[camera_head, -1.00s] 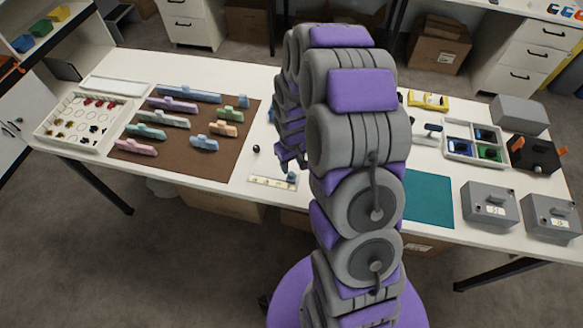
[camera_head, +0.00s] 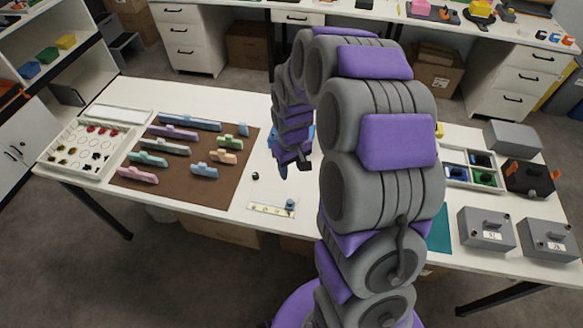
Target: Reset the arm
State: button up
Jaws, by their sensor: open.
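My arm rises grey and purple through the middle right of the head view and bends over the white table. My gripper (camera_head: 292,160) is at the end of the arm, above the table, right of the brown mat. It is small and partly hidden in shadow; nothing shows held in it. A small black knob (camera_head: 255,176) and a pale strip with a blue piece (camera_head: 270,208) lie on the table below and left of it, apart from it.
A brown mat (camera_head: 170,185) with several coloured blocks and a white sorting tray (camera_head: 52,167) are at left. At right are a divided tray (camera_head: 447,178), a black box (camera_head: 530,178) and grey boxes (camera_head: 486,229). The table (camera_head: 225,95) is clear at the back.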

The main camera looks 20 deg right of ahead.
jog(key=s+a+r, duration=0.2)
jog(key=s+r, duration=0.3)
jog(key=s, duration=0.5)
jog(key=s+a+r+m+g, duration=0.1)
jog(key=s+a+r, duration=0.2)
jog(key=s, duration=0.6)
jog(key=s+a+r, duration=0.2)
jog(key=s+r, duration=0.5)
jog(key=s, duration=0.3)
jog(key=shift+s+a+m+g, duration=0.2)
jog(key=shift+s+m+g, duration=0.15)
jog(key=shift+m+g, duration=0.05)
dwell(3.0)
